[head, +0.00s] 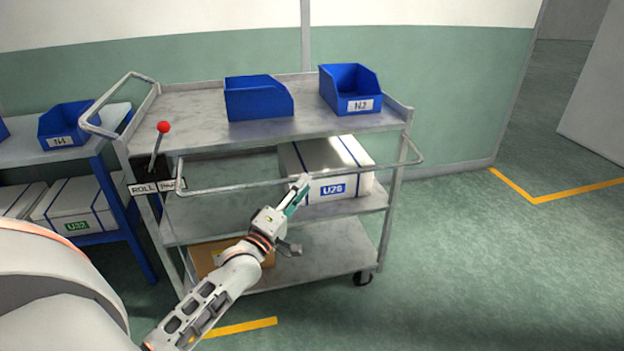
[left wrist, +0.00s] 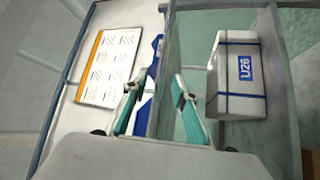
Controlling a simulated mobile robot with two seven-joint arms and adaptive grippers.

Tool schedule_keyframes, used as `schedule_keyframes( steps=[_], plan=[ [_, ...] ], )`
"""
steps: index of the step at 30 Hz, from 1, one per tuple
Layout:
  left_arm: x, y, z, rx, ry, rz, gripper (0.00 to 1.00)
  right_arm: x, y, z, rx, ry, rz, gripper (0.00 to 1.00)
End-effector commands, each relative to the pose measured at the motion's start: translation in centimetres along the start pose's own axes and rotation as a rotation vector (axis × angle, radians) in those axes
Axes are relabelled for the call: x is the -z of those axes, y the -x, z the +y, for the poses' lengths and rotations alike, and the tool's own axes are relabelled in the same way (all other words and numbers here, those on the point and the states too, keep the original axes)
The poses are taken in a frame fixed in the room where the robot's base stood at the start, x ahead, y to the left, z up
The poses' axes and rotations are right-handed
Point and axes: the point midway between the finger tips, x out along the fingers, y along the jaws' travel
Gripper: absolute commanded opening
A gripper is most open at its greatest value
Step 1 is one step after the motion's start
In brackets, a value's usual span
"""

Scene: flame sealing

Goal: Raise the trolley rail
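The grey metal trolley (head: 190,105) stands in front of the wall. Its thin rail (head: 230,187) runs across the near side, below the top shelf and level with the white box on the middle shelf. My left gripper (head: 301,187) is at the middle of this rail, its fingertips overlapping it in the head view. The left wrist view shows the green fingers (left wrist: 160,108) spread apart. A long grey strip passes between them in the picture; I cannot tell whether they touch it. My right gripper is not in view.
Blue bins (head: 258,100) stand on the top shelf. A white box (head: 355,155) is on the middle shelf and a cardboard box (head: 208,258) below. A red-knobbed lever (head: 163,128) is at the trolley's left. A blue-legged bench (head: 140,245) stands left; the floor right is clear.

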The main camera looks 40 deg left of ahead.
Motion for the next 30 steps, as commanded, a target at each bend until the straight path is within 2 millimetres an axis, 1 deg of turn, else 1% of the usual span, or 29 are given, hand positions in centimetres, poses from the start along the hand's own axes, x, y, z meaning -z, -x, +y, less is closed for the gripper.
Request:
schedule_keyframes(
  steps=[1,3,9,13,20,21,23,24,30],
  plan=[
    [-0.1,-0.8,-0.1,0.000,0.000,0.000,0.28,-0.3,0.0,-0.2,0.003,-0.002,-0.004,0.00],
    [-0.1,-1.8,-0.1,0.001,-0.001,0.000,0.28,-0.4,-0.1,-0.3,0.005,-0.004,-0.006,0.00],
    [-0.1,-3.8,-0.2,0.002,-0.002,-0.002,0.28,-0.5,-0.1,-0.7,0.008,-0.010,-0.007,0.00],
    [-0.1,-4.3,-0.2,0.004,-0.003,-0.002,0.28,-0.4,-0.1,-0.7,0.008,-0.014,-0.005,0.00],
    [-0.1,-4.4,-0.2,0.004,-0.003,-0.002,0.28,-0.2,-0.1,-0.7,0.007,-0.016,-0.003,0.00],
    [-0.1,-4.4,-0.2,0.003,-0.003,-0.002,0.25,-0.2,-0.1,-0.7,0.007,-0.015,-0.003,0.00],
    [-0.1,-4.4,-0.2,0.003,-0.003,-0.002,0.09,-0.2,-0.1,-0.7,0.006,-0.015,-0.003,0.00],
    [-0.1,-4.4,-0.2,0.003,-0.003,-0.002,0.00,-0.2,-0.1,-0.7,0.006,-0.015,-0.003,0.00],
    [-0.1,-4.4,-0.1,0.003,-0.003,-0.002,0.00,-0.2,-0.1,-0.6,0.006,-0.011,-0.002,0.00]
  ],
)
